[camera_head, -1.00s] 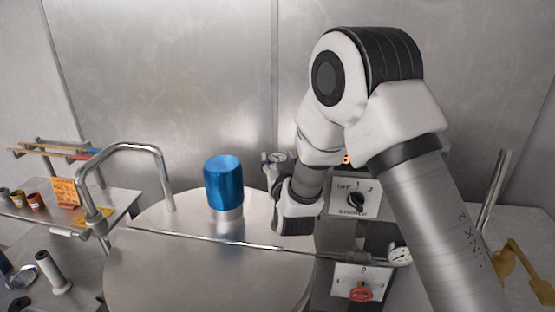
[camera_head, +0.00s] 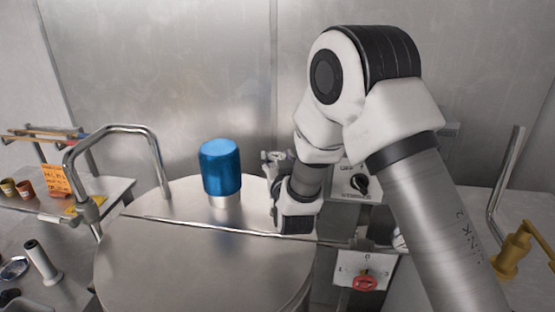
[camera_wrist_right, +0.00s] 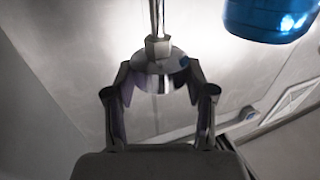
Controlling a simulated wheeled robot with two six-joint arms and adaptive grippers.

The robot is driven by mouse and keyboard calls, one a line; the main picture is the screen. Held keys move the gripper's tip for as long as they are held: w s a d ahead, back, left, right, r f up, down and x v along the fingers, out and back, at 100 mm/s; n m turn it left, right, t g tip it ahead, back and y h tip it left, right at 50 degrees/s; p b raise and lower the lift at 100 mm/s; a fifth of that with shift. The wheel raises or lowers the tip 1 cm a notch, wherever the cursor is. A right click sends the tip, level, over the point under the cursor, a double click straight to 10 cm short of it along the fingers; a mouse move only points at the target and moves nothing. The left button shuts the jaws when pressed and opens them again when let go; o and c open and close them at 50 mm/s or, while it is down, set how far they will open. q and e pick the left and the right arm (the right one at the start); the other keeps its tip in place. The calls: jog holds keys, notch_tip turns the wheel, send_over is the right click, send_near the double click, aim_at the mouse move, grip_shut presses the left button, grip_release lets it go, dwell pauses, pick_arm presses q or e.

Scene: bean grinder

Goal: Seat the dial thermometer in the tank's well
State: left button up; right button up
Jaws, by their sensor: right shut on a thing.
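The steel tank (camera_head: 190,268) stands in the head view with a broad lid. In the right wrist view, my right gripper (camera_wrist_right: 158,78) is shut on the dial thermometer (camera_wrist_right: 157,47), with its round head between the fingers and its thin stem pointing away. In the head view, my right wrist is over the right part of the tank and hides much of the gripper. I cannot make out the well or tell whether the stem touches anything. My left gripper is not in view.
A blue cap (camera_head: 221,166) stands up from the lid; it shows at upper right in the wrist view. A thin rod (camera_head: 200,225) crosses the lid. A bent steel pipe (camera_head: 125,130) is at left. A control box with a red knob (camera_head: 365,283) is at right.

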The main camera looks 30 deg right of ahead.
jog(key=shift+s, duration=0.1)
jog(key=shift+f, duration=0.1)
jog(key=shift+b, duration=0.35)
jog(key=shift+f, duration=0.25)
jog(key=shift+f+b, duration=0.75)
jog(key=shift+b, duration=0.05)
jog(key=shift+f, duration=0.2)
jog(key=shift+f+b, duration=0.8)
jog(key=shift+b, duration=0.15)
jog(key=shift+f, duration=0.1)
